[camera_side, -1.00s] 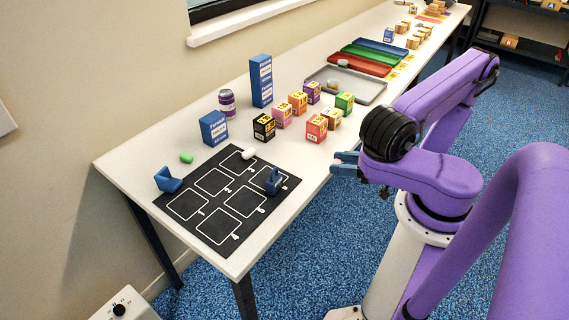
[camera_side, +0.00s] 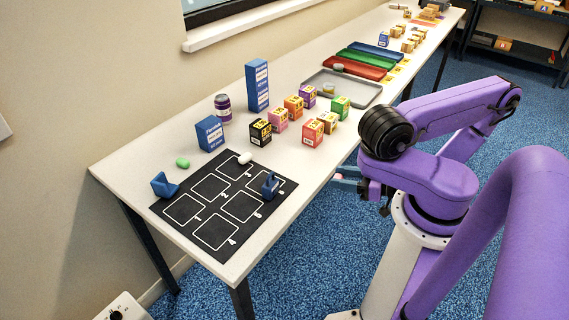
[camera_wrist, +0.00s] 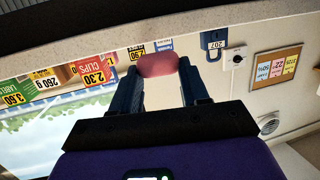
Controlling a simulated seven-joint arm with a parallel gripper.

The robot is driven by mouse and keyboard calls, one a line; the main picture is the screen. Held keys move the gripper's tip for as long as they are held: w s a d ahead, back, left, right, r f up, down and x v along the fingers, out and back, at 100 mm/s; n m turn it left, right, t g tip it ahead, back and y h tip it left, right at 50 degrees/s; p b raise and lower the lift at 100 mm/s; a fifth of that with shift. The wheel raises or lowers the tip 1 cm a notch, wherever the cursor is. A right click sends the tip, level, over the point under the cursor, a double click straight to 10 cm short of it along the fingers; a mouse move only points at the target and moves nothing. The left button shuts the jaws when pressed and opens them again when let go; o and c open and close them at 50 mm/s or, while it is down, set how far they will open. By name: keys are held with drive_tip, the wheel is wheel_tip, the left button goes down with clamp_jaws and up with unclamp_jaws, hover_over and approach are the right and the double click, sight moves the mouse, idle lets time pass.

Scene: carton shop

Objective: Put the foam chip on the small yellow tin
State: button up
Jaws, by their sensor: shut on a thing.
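My gripper (camera_side: 339,173) hangs off the table's front edge in the side view, pointing left. In the wrist view my gripper (camera_wrist: 157,72) is shut on a rounded pink foam chip (camera_wrist: 157,64), held between the fingertips. In the side view the chip shows only as a tiny pink spot, mostly hidden. A small yellowish tin (camera_side: 328,89) stands in the grey tray, beyond the boxes and well away from my gripper; its details are too small to tell.
Several small boxes, including a red one (camera_side: 312,133), stand between black mat (camera_side: 205,208) and grey tray (camera_side: 365,95). A tall blue box (camera_side: 257,85) and a purple-labelled jar (camera_side: 222,108) stand behind.

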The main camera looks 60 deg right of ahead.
sight(287, 170)
drive_tip(key=r+x, duration=0.1)
drive_tip(key=x, duration=1)
drive_tip(key=r+x, duration=0.1)
drive_tip(key=x, duration=0.4)
drive_tip(key=shift+w+a+r, duration=0.15)
drive_tip(key=shift+w+r, duration=0.15)
drive_tip(key=shift+w, duration=0.2)
drive_tip(key=shift+f, duration=0.1)
drive_tip(key=o, duration=1)
drive_tip(key=shift+s, duration=0.1)
drive_tip(key=v, duration=1.7)
drive_tip(key=shift+s+f, duration=0.1)
drive_tip(key=shift+s, duration=0.05)
drive_tip(key=shift+c, duration=1.2)
